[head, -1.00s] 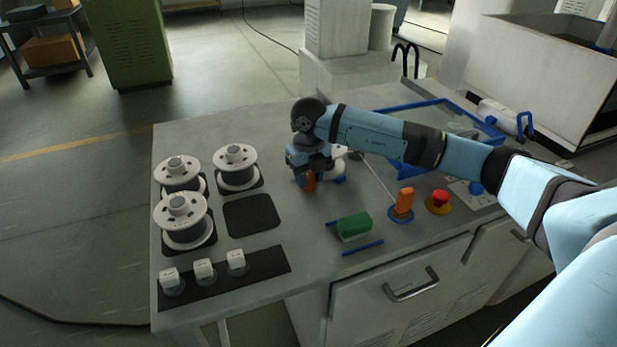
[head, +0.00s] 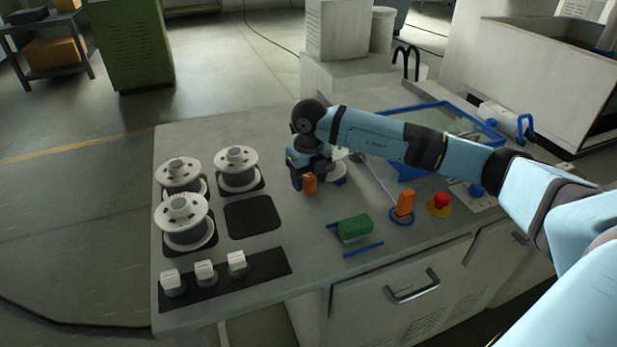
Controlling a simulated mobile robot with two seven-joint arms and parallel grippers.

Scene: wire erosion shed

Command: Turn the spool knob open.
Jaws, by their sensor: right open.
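A small orange knob (head: 310,184) stands upright on the bench, close beside the fingers of my right gripper (head: 302,182). The gripper points down and is open. It partly hides the knob's surroundings, and I cannot tell whether a finger touches the knob. A pale round part, probably a spool (head: 334,172), shows partly behind the wrist. A second orange knob (head: 404,203) stands on a blue round base farther right. My left gripper is not in view.
White spools (head: 182,219) stand on dark pads at the left of the bench (head: 290,222). White switches (head: 205,270) line the front left. A green block (head: 354,228) lies between blue rails, and a red button (head: 440,201) sits at right. A blue-framed tray (head: 440,108) is behind my arm.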

